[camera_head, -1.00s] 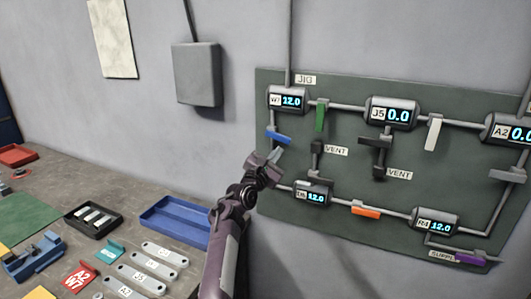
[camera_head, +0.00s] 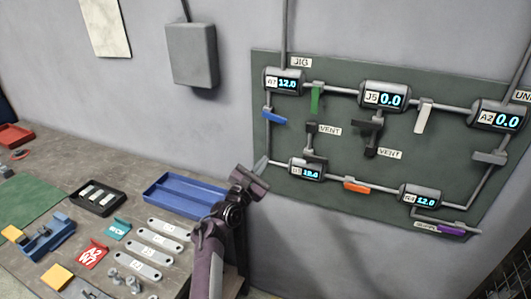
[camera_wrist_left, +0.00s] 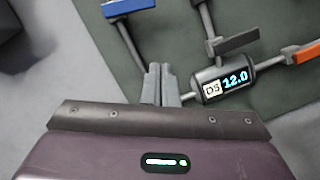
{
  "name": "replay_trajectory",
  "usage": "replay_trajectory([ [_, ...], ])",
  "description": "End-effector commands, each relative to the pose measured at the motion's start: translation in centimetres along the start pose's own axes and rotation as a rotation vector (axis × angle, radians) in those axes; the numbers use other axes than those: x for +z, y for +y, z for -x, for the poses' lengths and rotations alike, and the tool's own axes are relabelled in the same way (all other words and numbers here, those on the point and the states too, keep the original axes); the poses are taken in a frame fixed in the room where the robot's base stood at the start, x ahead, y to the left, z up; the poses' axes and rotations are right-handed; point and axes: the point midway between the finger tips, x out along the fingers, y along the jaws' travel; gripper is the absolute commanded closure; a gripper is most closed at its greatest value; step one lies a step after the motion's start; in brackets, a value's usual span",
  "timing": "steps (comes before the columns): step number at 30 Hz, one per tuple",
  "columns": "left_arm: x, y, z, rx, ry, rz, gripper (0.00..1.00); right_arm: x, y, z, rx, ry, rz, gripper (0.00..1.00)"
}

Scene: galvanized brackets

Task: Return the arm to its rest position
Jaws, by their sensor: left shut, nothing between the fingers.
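My left arm rises from the lower middle of the head view. Its gripper (camera_head: 262,164) is shut and empty, in front of the lower left part of the dark green valve panel (camera_head: 340,208). The fingertips appear just left of the lower left gauge (camera_head: 306,171) and below the blue valve handle (camera_head: 274,116). In the left wrist view the two fingers (camera_wrist_left: 160,84) are together with nothing between them. The gauge (camera_wrist_left: 225,82) reading 12.0 is to their right. I cannot tell how far the fingers are from the panel. My right gripper is not in view.
The panel also bears a green handle (camera_head: 316,98), a white handle (camera_head: 424,116), an orange handle (camera_head: 356,187) and a purple handle (camera_head: 451,229). The workbench (camera_head: 130,215) at left holds a blue tray (camera_head: 180,207), a black tray (camera_head: 98,211) and several labelled brackets.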

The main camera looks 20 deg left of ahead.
Motion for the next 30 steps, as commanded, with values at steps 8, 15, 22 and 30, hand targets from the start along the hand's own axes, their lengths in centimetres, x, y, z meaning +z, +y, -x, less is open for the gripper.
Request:
replay_trajectory([
  [8, 0.0, 0.0, 0.1, 0.001, -0.001, 0.0, 1.0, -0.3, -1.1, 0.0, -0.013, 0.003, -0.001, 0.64],
  [15, -0.1, -0.1, 0.1, -0.001, 0.001, -0.002, 1.0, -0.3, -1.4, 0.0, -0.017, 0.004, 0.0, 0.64],
  [22, -5.9, -6.0, 2.4, -0.117, 0.105, -0.204, 1.0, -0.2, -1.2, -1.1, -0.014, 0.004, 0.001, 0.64],
  [30, -18.5, -19.2, 12.0, -0.485, 0.259, -0.72, 1.0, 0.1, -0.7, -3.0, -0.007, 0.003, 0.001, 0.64],
])
